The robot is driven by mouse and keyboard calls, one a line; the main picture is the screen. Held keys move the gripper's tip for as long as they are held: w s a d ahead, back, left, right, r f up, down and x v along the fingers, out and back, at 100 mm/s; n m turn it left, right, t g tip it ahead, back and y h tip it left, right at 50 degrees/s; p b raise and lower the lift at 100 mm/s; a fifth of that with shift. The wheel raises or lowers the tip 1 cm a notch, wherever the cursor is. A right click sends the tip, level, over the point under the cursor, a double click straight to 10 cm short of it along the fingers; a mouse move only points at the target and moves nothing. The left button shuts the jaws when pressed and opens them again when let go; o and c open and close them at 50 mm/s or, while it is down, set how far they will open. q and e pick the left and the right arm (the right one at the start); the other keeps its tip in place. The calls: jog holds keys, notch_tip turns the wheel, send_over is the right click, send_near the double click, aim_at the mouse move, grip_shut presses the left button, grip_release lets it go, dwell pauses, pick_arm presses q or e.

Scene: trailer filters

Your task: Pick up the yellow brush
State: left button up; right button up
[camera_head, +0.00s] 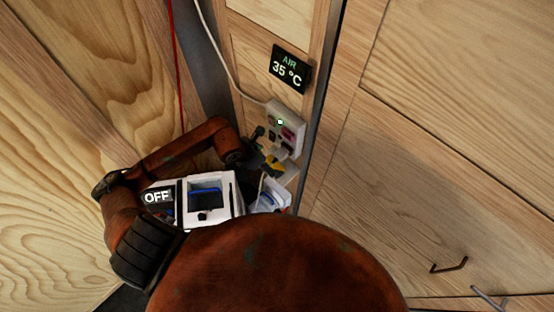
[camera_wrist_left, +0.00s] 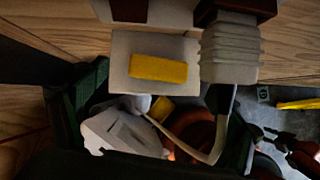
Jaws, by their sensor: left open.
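My left gripper (camera_head: 262,150) is open, in front of the white wall unit with the green light. A small yellow piece (camera_head: 273,164) shows right by its fingers; I cannot tell whether it is the brush or touches them. In the left wrist view a yellow block (camera_wrist_left: 158,69) sits on a pale panel. A smaller yellow piece (camera_wrist_left: 161,108) is below it, and a long yellow thing (camera_wrist_left: 300,104) lies at the right edge. None shows bristles clearly, so I cannot tell which is the yellow brush. My right gripper is not in view.
A white device (camera_head: 225,208) with a dark recess stands below my left arm, beside an OFF sign (camera_head: 157,197). The white wall unit (camera_head: 290,128) has a cable. A dark green crate (camera_wrist_left: 72,120) holds a white object (camera_wrist_left: 120,137). Wooden cabinet fronts (camera_head: 430,180) fill the right.

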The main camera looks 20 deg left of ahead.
aim_at(275, 163)
pick_arm(q)
jog(key=x, duration=0.6)
jog(key=shift+f, duration=0.15)
jog(key=shift+s, duration=0.1)
jog(key=c, duration=1.2)
